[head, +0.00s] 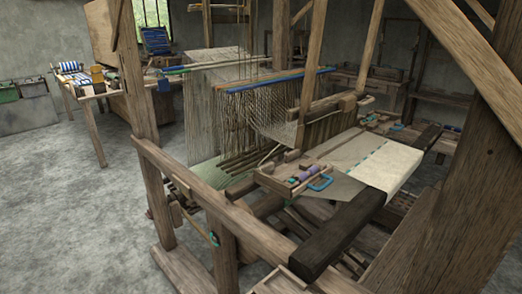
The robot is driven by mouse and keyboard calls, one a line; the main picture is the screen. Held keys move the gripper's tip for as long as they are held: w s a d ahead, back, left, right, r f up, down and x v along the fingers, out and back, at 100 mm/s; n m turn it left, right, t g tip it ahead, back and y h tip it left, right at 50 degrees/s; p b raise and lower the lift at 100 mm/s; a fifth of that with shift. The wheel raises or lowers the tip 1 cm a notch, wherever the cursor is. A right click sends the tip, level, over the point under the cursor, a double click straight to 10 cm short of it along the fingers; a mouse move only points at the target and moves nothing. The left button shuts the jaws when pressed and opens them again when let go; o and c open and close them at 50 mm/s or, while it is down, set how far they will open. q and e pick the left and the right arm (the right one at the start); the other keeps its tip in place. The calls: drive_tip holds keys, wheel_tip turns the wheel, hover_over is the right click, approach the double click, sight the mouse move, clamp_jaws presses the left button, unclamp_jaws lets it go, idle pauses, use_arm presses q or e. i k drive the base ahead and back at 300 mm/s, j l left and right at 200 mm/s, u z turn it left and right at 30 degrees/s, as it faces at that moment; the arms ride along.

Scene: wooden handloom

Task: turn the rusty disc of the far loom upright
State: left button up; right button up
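A large wooden handloom fills the middle and right of the head view, with a thick front post (137,120), a long side rail (205,192) and hanging warp threads (235,115). More wooden uprights (278,40) and pale threads (205,65) stand behind it; I cannot tell whether they belong to a separate far loom. I cannot make out a rusty disc; it may be hidden or too small. Neither of my grippers is in view.
Cream cloth (385,160) lies over the loom's dark front beam (335,235). A blue clamp-like piece (320,182) lies beside purple spools. A table with striped cloth (75,78) stands at the back left. The grey floor (70,200) at left is clear. A diagonal brace crosses the upper right.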

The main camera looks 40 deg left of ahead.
sight(149, 214)
drive_tip(key=k+j+u, duration=0.25)
drive_tip(key=u, duration=0.2)
drive_tip(key=k+j+u, duration=0.2)
drive_tip(key=j+u, duration=0.25)
drive_tip(key=k+j+u, duration=0.15)
drive_tip(key=j+u, duration=0.3)
